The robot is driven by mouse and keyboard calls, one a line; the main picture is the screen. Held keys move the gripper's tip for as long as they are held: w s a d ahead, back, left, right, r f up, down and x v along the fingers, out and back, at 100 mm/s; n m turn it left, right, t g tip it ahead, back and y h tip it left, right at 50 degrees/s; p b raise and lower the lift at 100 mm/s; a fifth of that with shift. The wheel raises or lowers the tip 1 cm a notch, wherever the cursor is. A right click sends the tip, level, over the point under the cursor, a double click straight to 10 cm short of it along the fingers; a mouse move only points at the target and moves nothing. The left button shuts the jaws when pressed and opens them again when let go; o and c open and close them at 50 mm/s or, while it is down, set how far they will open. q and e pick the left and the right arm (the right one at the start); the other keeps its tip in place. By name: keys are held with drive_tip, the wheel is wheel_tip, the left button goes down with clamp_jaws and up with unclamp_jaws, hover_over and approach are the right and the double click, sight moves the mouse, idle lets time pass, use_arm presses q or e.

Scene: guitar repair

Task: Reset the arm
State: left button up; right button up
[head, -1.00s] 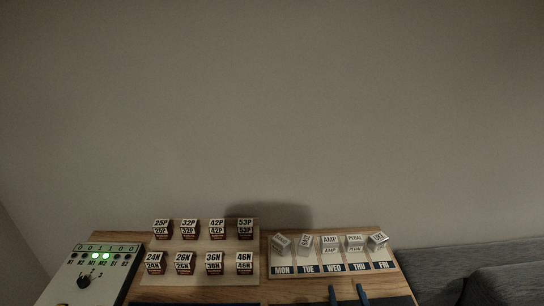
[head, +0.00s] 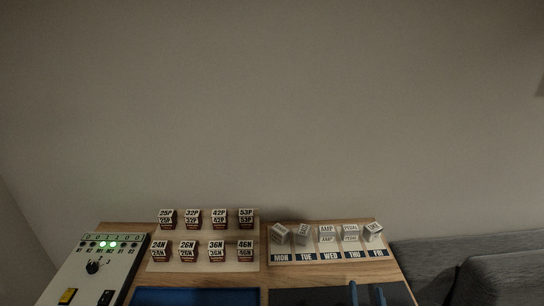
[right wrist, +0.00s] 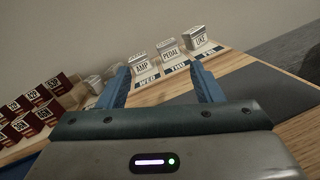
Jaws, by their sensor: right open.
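My left gripper is in neither view.
A wooden table (head: 264,270) carries a switch box (head: 118,262) with lit green lamps at left, a board of several number blocks (head: 216,218), and a day board (head: 295,257) with white blocks. A blue mat (head: 195,297) lies in front. A grey sofa (head: 490,272) stands right.

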drive_tip(key=s+d+m+g+h, duration=0.7)
drive_tip(key=s+d+m, duration=0.5)
drive_tip(key=m, duration=1)
drive_tip(key=s+a+f+m+g+y, duration=0.3)
drive_tip(key=s+a+m+g+y, duration=0.1)
drive_tip(key=s, duration=0.3)
drive_tip(key=s+a+f+m+g+y, duration=0.2)
drive_tip(key=s+a+m+g+y, duration=0.25)
drive_tip(key=s, duration=0.25)
wheel_tip(320, 180, down, 32)
drive_tip(key=d, duration=0.3)
drive_tip(key=s+f+g, duration=0.2)
drive_tip(key=s+f, duration=1.5)
drive_tip(key=shift+s+d, duration=0.4)
drive_tip(key=shift+d, duration=0.05)
drive_tip(key=shift+f, duration=0.15)
